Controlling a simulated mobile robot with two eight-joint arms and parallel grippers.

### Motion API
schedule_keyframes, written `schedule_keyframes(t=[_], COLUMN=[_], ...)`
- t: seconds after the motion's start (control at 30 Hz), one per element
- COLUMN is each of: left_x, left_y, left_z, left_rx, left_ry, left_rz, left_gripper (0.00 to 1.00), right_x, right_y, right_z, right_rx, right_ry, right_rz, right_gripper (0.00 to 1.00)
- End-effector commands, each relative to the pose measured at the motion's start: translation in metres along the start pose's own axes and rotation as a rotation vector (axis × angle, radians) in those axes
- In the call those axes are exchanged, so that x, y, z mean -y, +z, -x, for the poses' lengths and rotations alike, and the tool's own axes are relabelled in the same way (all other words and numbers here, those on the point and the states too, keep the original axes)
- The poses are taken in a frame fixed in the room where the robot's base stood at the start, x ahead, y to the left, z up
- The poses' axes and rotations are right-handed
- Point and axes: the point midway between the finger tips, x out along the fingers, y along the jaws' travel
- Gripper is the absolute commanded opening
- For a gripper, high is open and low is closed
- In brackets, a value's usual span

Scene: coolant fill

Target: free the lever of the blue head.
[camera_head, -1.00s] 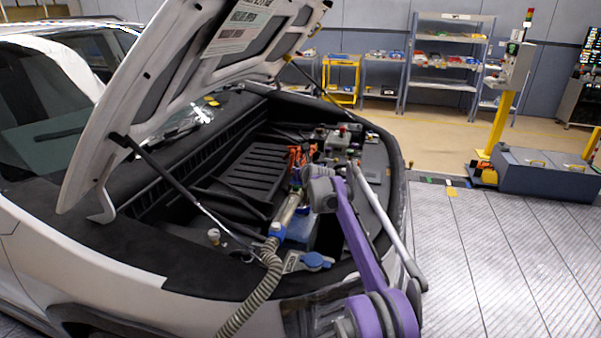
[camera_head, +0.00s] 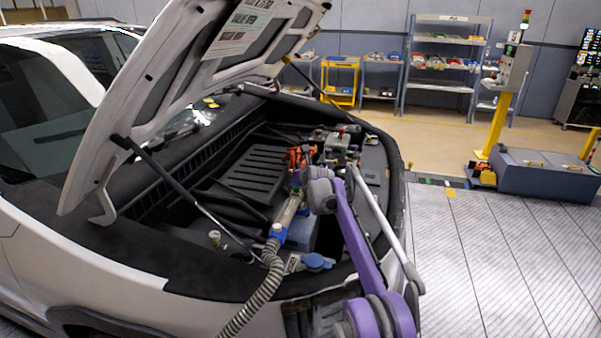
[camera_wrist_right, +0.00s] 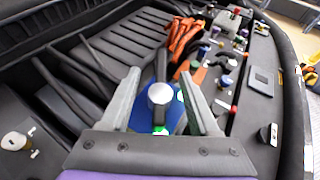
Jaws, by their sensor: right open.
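The blue head (camera_wrist_right: 177,113) shows in the right wrist view, low between my fingers, with a silver round cap (camera_wrist_right: 160,94) over it and a small green spot below. A dark lever-like bar (camera_wrist_right: 161,65) rises from behind the cap. My right gripper (camera_wrist_right: 160,76) is open, one finger on each side of the cap and bar; I cannot tell whether either finger touches them. In the head view, a ribbed grey hose (camera_head: 262,290) with a blue collar (camera_head: 278,232) and a metal tube (camera_head: 290,209) runs up to my purple right arm, which hides the gripper. My left gripper is not in view.
The car's raised hood (camera_head: 190,75) and its strut (camera_head: 185,190) stand left of the arm. Orange cables (camera_wrist_right: 184,40) and several coloured caps lie beyond the gripper. A blue cap (camera_head: 316,262) sits at the bay's front edge.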

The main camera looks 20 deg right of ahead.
Motion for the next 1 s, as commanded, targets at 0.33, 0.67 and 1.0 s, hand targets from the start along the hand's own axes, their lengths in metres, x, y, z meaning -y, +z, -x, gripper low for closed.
schedule_keyframes(t=[0.33,0.67,1.0], left_x=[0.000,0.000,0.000], left_y=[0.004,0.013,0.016], left_z=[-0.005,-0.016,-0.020], left_rx=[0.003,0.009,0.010], left_ry=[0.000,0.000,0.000], left_rz=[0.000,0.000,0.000], left_gripper=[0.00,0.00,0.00], right_x=[0.001,0.001,0.000], right_y=[0.000,-0.001,0.000], right_z=[0.012,0.063,0.103], right_rx=[0.000,0.000,0.000], right_ry=[-0.001,-0.001,-0.001], right_rz=[0.001,0.001,0.001], right_gripper=[0.62,0.62,0.62])
